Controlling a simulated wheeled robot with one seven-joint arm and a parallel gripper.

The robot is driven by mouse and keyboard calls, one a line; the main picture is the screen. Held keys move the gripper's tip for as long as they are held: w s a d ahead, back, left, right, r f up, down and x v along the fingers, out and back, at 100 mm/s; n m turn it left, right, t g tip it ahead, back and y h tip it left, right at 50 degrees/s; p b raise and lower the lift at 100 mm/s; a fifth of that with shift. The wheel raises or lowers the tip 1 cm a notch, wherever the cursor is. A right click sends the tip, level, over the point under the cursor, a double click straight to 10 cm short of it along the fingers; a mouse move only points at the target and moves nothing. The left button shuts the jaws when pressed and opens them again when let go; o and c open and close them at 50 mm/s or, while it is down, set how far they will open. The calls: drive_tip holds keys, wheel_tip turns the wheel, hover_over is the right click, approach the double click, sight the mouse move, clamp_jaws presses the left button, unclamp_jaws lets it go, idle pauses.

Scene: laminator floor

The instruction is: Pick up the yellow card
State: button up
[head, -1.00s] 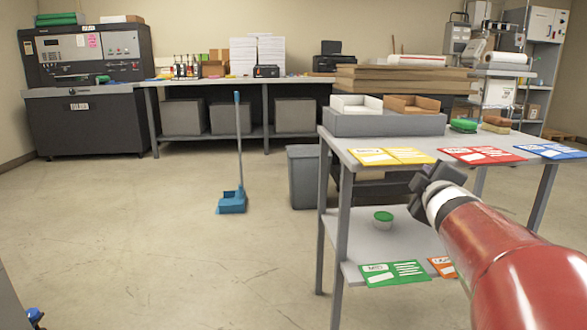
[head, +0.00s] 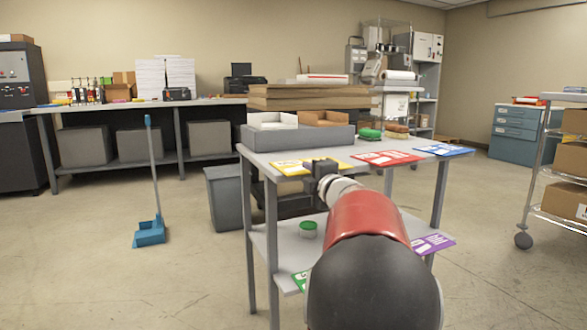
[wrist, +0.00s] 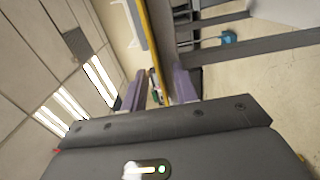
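The yellow card (head: 288,168) lies flat on the top of a grey table (head: 262,160), at its front left edge. The wrist view is rolled sideways; there the yellow card (wrist: 150,40) shows edge-on as a thin yellow strip along the table edge. My gripper (head: 318,170) is at the front of the card in the head view and hides part of it. In the wrist view my gripper (wrist: 159,82) is open, with its two purple-grey fingers apart. The strip runs toward the gap between them. I cannot tell whether they touch it.
A red card (head: 388,157) and a blue card (head: 444,150) lie to the right on the tabletop. A grey tray (head: 300,139) stands behind. The lower shelf holds a green-lidded tub (head: 308,229) and a purple card (head: 433,243). A grey bin (head: 224,195) stands left of the table.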

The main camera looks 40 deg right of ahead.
drive_tip(key=shift+w, duration=0.1)
clamp_jaws()
idle(0.4)
